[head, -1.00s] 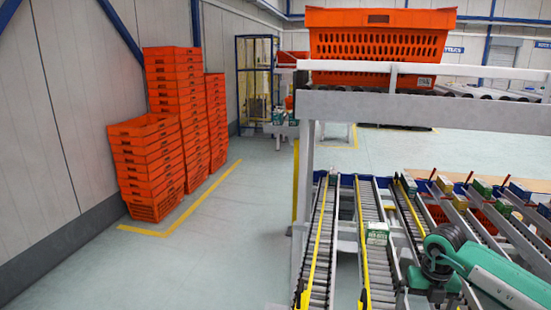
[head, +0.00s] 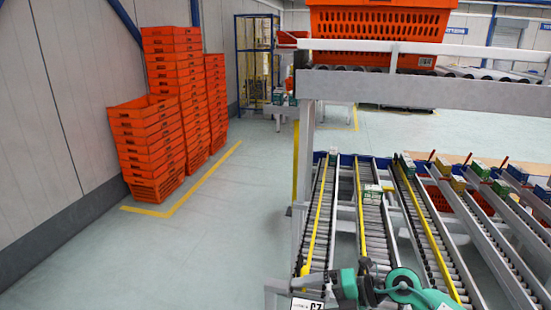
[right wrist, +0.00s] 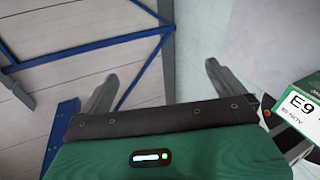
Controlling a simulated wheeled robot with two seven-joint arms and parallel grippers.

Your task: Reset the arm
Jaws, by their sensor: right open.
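My right arm (head: 405,288), green with dark joints, reaches in at the bottom right of the head view, over the near end of the roller lanes. My right gripper (right wrist: 160,88) shows in the right wrist view with its two grey fingers spread wide. Nothing is between them. A green and white box (right wrist: 303,112) marked E9 is at the right edge of that view, outside the fingers. My left arm and gripper are in no view.
Sloped roller lanes (head: 318,225) hold several small boxes, among them a green and white one (head: 372,191). An orange tote (head: 378,35) stands on the upper shelf (head: 420,92). Stacks of orange totes (head: 150,145) stand by the left wall. The floor (head: 215,235) between is clear.

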